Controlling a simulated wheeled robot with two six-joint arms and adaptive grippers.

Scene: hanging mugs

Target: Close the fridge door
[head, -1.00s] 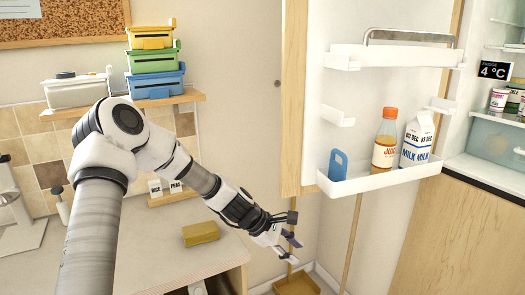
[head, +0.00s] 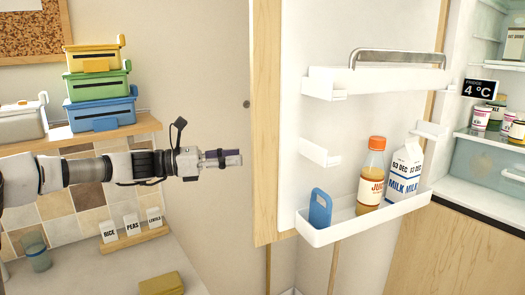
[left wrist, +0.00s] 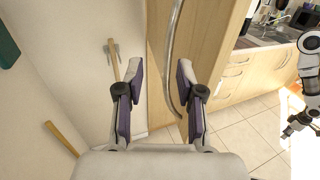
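The fridge door (head: 269,120) stands open in the head view, its white inner side with shelves facing me. The left wrist view shows its wooden outer face (left wrist: 212,45) with a long curved metal handle (left wrist: 172,60). My left gripper (head: 238,158) is level and just left of the door's free edge in the head view. In the left wrist view the left gripper (left wrist: 156,72) is open and empty, with the handle seen beyond its fingers, nearer the right one. My right gripper (left wrist: 292,130) is small at the right of that view; its fingers are unclear.
The door's lower shelf holds a juice bottle (head: 371,172), a milk carton (head: 404,172) and a blue item (head: 320,209). The fridge interior (head: 475,160) is at the right. Stacked boxes (head: 100,88) stand on a wall shelf. Broom handles (left wrist: 62,138) stand by the wall near the door.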

